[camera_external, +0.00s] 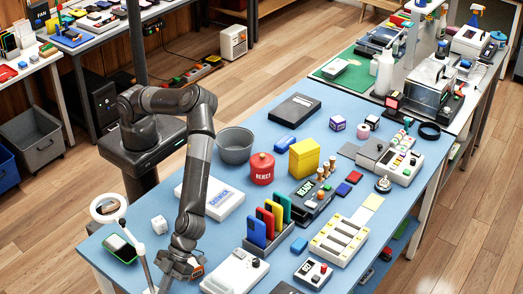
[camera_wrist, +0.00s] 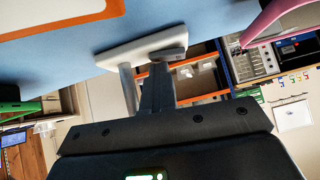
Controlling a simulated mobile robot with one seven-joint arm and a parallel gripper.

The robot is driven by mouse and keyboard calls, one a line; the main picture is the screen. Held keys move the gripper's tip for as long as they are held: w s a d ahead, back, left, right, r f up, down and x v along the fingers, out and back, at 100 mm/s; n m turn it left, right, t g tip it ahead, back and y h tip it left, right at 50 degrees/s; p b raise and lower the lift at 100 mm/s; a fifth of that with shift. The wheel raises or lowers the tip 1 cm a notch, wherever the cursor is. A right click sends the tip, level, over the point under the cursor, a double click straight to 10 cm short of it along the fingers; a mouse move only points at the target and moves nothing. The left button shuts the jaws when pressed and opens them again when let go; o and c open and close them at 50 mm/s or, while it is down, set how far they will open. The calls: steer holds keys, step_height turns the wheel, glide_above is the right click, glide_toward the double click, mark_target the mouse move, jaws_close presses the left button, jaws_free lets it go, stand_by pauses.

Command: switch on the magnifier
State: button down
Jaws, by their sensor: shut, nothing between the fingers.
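The magnifier (camera_external: 105,208) has a white round head at the table's left front. Its thin white arm runs down toward the front edge, to the left of my gripper (camera_external: 182,272). My gripper points down near the front edge, shut and empty. In the wrist view the fingers (camera_wrist: 145,76) reach up to a white rounded base (camera_wrist: 130,53) with a small grey block (camera_wrist: 168,55) on it, at the edge of the blue table. This may be the magnifier's foot; I cannot tell for sure. Whether the fingers touch it is unclear. I cannot see whether the lamp is lit.
A pink curved bar (camera_wrist: 275,20) shows in the wrist view.

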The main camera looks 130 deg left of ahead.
steer(key=shift+w+a+f, duration=0.15)
steer(key=shift+w+f, duration=0.2)
steer(key=shift+f, duration=0.1)
steer(key=shift+r, duration=0.2)
steer(key=r, duration=0.2)
steer(key=s+r, duration=0.1)
steer(key=r, duration=0.1)
steer(key=shift+r, duration=0.25)
steer(key=v, duration=0.9)
steer(key=shift+s+r, duration=0.25)
steer(key=shift+s, duration=0.1)
steer(key=shift+a, duration=0.15)
